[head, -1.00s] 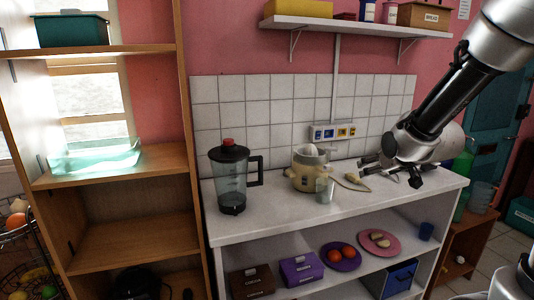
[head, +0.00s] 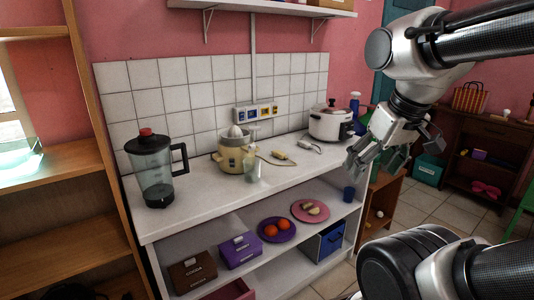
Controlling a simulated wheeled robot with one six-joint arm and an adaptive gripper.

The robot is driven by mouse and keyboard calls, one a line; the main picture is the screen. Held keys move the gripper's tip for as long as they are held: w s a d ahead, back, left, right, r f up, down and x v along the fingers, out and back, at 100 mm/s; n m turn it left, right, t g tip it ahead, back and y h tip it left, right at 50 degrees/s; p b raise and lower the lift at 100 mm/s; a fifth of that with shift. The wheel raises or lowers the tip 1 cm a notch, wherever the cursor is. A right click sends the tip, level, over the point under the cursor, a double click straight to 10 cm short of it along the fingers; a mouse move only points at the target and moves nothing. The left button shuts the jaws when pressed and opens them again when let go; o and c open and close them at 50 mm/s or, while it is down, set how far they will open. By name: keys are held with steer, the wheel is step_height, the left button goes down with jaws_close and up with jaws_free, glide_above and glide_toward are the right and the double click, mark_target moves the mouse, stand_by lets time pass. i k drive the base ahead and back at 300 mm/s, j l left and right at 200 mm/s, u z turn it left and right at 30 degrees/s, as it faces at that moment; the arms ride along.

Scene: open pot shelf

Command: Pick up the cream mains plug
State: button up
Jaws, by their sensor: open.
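The cream mains plug (head: 280,155) lies on the white worktop (head: 180,215), with its cord running left toward the cream juicer (head: 235,158). A second, whiter plug (head: 308,145) with a cord lies just behind it to the right, near the white rice cooker (head: 331,123). My gripper (head: 372,160) is open and empty. It hangs in the air to the right of the cream plug, over the worktop's right front end in the picture, well apart from the plug. Nothing hides the cream plug.
A clear glass (head: 253,168) stands in front of the juicer, left of the plug. A dark blender (head: 153,170) is at the left. A socket strip (head: 256,114) is on the tiled wall. A blue bottle (head: 354,105) stands beyond the cooker. The front worktop strip is bare.

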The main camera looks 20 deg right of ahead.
mark_target(278, 154)
steer(key=i+l+u, duration=0.1)
steer(key=i+l, duration=0.2)
steer(key=i+l+u, duration=0.15)
steer(key=i+l, duration=0.15)
steer(key=l, duration=0.15)
steer(key=i+l+u, duration=0.1)
steer(key=i+l, duration=0.2)
steer(key=i+l+u, duration=0.15)
steer(key=l, duration=0.35)
steer(key=i+l+u, duration=0.1)
steer(key=i+l, duration=0.2)
steer(key=l, duration=0.2)
